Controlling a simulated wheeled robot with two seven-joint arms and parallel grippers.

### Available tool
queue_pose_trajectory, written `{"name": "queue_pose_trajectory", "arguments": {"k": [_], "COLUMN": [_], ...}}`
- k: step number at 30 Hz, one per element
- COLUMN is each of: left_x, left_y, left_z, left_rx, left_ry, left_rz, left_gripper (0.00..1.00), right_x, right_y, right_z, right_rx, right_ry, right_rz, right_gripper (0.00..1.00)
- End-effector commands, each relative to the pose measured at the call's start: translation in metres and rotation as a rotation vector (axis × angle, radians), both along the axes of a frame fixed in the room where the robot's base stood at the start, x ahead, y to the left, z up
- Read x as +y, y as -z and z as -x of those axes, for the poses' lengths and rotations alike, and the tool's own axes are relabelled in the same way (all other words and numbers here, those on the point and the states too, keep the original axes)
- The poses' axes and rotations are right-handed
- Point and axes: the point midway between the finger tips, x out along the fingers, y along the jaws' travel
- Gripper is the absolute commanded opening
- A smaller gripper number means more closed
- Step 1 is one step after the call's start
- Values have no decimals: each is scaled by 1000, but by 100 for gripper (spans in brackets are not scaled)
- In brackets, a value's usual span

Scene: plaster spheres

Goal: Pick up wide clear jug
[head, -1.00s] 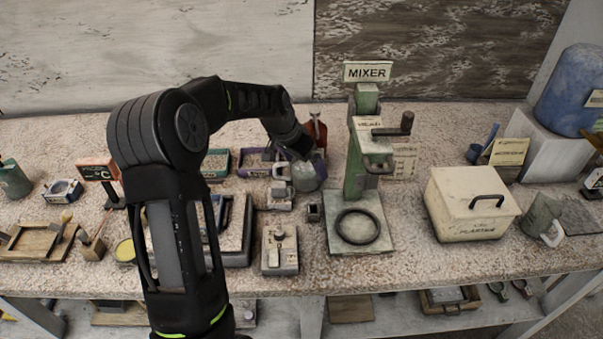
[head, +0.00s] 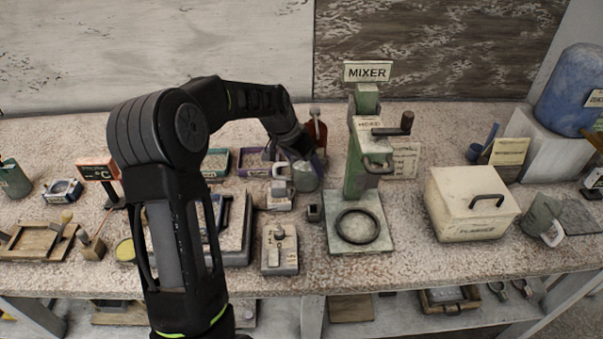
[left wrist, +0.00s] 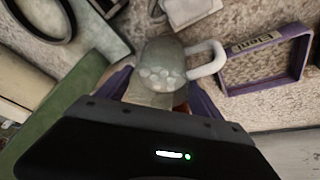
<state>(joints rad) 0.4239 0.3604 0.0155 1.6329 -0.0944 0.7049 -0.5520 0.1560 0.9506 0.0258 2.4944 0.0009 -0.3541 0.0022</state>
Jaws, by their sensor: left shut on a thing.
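The wide clear jug (head: 305,178) is a squat, greyish, see-through vessel on the table left of the mixer. Its pale handle (left wrist: 207,60) points right in the left wrist view, where the jug body (left wrist: 160,62) also shows. My left gripper (head: 299,158) reaches down onto the jug from behind and above. Its fingers lie on either side of the jug in the left wrist view (left wrist: 160,88), shut on it. I cannot tell whether the jug's base touches the table. My right gripper is not in view.
The green mixer (head: 357,190) stands close right of the jug. A purple tray (head: 252,162) lies to its left, and a red item (head: 317,130) stands behind. A grey device (head: 280,250) is in front.

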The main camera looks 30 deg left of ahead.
Motion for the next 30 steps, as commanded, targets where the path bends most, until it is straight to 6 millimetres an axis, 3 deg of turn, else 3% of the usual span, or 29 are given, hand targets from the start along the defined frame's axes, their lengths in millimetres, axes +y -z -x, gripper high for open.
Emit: {"name": "queue_pose_trajectory", "arguments": {"k": [11,23,30], "left_x": [0,0,0], "left_y": [-1,-5,-25], "left_z": [-1,-1,-2], "left_rx": [-3,-4,-6], "left_ry": [-1,0,0], "left_rz": [0,-2,-3], "left_gripper": [6,6,6], "right_x": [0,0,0], "right_y": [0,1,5], "right_z": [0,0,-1], "right_rx": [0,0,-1], "right_ry": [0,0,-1], "right_rz": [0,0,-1], "right_gripper": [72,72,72]}}
